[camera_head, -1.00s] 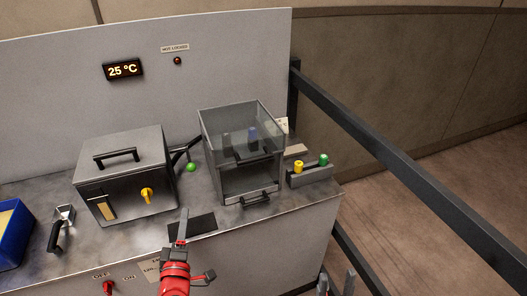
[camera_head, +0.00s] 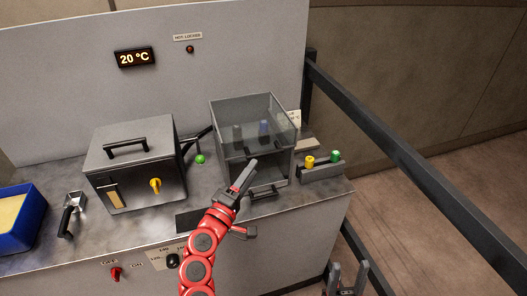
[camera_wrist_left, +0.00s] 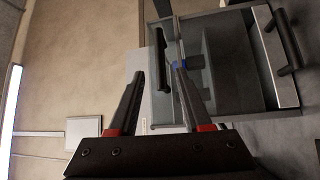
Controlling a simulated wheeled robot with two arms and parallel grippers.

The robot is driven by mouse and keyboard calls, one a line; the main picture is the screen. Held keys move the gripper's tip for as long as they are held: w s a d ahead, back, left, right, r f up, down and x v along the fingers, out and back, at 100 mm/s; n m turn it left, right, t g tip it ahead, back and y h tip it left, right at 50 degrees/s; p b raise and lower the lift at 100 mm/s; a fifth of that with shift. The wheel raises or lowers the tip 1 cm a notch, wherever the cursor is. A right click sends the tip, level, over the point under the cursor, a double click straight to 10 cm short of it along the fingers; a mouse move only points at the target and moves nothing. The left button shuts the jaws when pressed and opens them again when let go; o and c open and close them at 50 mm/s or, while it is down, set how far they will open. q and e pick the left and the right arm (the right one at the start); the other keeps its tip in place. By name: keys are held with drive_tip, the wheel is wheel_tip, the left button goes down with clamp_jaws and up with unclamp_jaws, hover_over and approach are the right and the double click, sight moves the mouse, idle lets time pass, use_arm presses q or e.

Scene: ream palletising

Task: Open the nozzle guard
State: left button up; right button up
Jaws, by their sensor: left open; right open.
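The nozzle guard (camera_head: 227,108) is a clear box with a grey frame on the right part of the bench. It looks closed, with dark and blue parts behind its panes. Its black handle (camera_head: 270,150) is on the front; in the left wrist view the handle (camera_wrist_left: 161,45) appears between my open fingers. My left gripper (camera_head: 249,166) is open and empty just in front of the guard; its fingers also show in the left wrist view (camera_wrist_left: 160,72). Whether they touch the handle I cannot tell. My right gripper (camera_head: 348,272) is open and empty, low at the bottom edge.
A grey box with a yellow knob (camera_head: 155,185) stands left of the guard, a blue tray (camera_head: 30,222) further left. A lower black handle (camera_head: 264,193) sits beneath the guard. Yellow (camera_head: 309,161) and green (camera_head: 335,156) buttons are right of it. A dark rail (camera_head: 400,170) runs along the right.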

sight(263, 154)
use_arm(q)
drive_tip(key=p+x, duration=0.1)
drive_tip(key=x, duration=0.6)
drive_tip(key=shift+w+d, duration=0.15)
drive_tip(key=shift+w, duration=0.2)
clamp_jaws()
idle(1.0)
